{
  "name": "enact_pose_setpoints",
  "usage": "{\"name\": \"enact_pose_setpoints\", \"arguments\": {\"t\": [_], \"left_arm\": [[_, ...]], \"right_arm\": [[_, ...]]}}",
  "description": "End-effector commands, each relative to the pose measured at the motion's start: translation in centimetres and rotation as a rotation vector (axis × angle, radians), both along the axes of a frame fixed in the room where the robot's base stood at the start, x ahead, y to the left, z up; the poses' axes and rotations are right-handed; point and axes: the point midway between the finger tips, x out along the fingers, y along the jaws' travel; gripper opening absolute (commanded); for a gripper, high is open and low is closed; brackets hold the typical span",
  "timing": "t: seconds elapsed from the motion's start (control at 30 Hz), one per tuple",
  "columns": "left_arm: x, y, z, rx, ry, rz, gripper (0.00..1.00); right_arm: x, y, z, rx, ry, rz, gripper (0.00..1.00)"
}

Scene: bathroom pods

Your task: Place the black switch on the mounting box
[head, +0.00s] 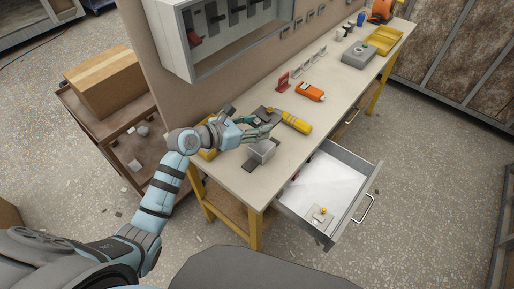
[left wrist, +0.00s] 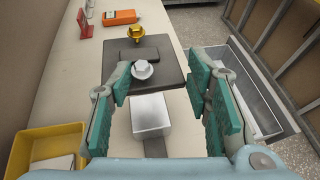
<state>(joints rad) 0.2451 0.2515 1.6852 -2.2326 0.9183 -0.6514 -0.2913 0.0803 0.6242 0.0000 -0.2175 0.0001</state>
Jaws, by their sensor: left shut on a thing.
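My left gripper (head: 264,128) is over the workbench. In the left wrist view its two fingers (left wrist: 158,84) are shut on the edges of a dark square plate with a black rocker, the black switch (left wrist: 170,68). A pale hexagonal piece and a yellow one show at the plate's near and far sides. The mounting box (left wrist: 150,115) is a light grey block on the bench, below and nearer than the switch, partly covered by it. The box also shows in the head view (head: 263,151), just in front of the gripper. The switch is mostly hidden there. My right gripper is out of view.
A yellow tool (head: 293,122) lies beside the gripper. An orange box (head: 310,92) and red stand (head: 282,82) are farther along the workbench (head: 232,180). A yellow bin (left wrist: 45,148) stands left of the gripper. An open drawer (head: 335,185) juts out at the front.

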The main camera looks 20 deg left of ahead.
Motion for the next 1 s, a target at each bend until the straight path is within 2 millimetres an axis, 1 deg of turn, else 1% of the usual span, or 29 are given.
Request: {"name": "enact_pose_setpoints", "arguments": {"t": [0.03, 0.1, 0.2, 0.27, 0.33, 0.43, 0.5, 0.73, 0.87, 0.9, 0.97, 1.0], "left_arm": [[-0.1, 0.0, -2.3, -0.004, 0.006, 0.000, 0.16], [-0.1, 0.0, -4.5, -0.003, 0.002, 0.001, 0.16], [-0.1, 0.0, -6.3, -0.001, 0.000, 0.000, 0.16], [-0.1, 0.0, -7.1, -0.002, 0.000, -0.001, 0.16], [-0.1, 0.0, -8.4, -0.001, 0.001, 0.002, 0.16], [-0.1, 0.0, -10.5, -0.002, 0.000, 0.001, 0.16], [-0.1, 0.0, -11.1, -0.001, -0.002, 0.000, 0.16], [-0.1, 0.0, -10.9, 0.000, -0.003, -0.001, 0.16], [-0.1, 0.1, -11.4, 0.000, -0.002, 0.000, 0.16], [-0.1, 0.1, -11.4, 0.000, -0.002, 0.000, 0.48], [-0.1, 0.1, -11.3, 0.000, -0.002, 0.000, 0.57], [-0.1, 0.1, -11.3, 0.000, -0.002, 0.000, 0.64]], "right_arm": [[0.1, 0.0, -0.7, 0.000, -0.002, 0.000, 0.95], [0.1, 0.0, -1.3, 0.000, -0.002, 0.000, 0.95], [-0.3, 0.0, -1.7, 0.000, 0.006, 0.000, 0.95], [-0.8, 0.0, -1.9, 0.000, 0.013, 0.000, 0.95], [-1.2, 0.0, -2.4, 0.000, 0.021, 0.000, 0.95], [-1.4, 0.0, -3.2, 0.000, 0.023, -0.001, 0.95], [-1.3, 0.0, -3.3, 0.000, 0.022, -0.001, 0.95], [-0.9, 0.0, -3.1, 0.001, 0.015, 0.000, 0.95], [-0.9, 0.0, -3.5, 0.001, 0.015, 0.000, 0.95], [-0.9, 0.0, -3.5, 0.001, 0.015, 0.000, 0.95], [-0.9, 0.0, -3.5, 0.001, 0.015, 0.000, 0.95], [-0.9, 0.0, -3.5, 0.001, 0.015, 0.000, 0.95]]}}
